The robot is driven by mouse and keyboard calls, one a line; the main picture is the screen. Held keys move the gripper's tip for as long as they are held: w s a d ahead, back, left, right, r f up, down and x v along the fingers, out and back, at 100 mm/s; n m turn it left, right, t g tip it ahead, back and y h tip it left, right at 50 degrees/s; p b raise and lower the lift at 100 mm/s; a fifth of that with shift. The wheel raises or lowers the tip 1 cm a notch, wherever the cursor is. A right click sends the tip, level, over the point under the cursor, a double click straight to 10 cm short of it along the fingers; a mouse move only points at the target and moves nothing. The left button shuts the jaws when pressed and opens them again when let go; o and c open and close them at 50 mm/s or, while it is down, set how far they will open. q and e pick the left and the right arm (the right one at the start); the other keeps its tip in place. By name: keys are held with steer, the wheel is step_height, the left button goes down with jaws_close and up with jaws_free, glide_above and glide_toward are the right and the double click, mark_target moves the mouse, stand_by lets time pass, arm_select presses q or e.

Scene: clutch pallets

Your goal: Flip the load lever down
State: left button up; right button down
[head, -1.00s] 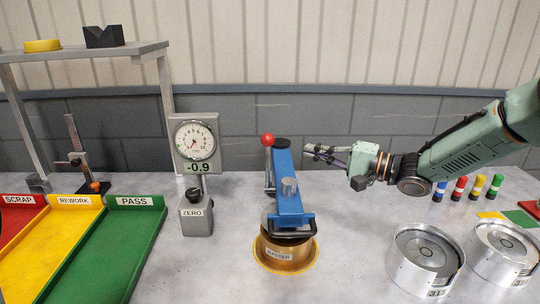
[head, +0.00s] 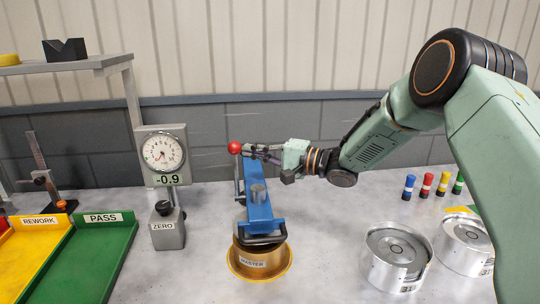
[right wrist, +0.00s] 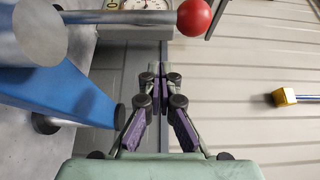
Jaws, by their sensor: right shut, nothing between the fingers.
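The load lever is a thin metal rod (head: 237,174) with a red ball knob (head: 234,147), standing upright at the left side of the blue press arm (head: 260,211). The press arm sits over a brass master piece (head: 261,259). My right gripper (head: 247,151) is shut and empty, its fingertips beside the knob on the right in the head view. In the right wrist view, the red knob (right wrist: 194,18) is above the shut fingertips (right wrist: 160,76), with a visible gap. My left gripper is not in view.
A dial gauge (head: 163,155) reading -0.9 and a ZERO block (head: 167,229) stand left of the press. A green PASS tray (head: 98,258) lies farther left. Silver clutch housings (head: 396,259) and several coloured pegs (head: 427,184) are on the right.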

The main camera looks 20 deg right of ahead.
mark_target(236, 172)
steer(key=shift+x, duration=0.9)
steer(key=shift+s+a, duration=0.35)
steer(key=shift+s, duration=0.3)
steer(key=shift+s+a+p, duration=0.15)
steer(key=shift+s+p, duration=0.2)
steer(key=shift+s, duration=0.75)
steer(key=shift+s+a, duration=0.2)
steer(key=shift+a, duration=0.1)
steer(key=shift+w+f, duration=0.1)
steer(key=shift+w, duration=0.15)
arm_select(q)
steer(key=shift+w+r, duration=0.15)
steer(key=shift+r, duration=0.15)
arm_select(e)
steer(key=shift+d, duration=0.1)
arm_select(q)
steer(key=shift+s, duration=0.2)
arm_select(e)
steer(key=shift+s, duration=0.2)
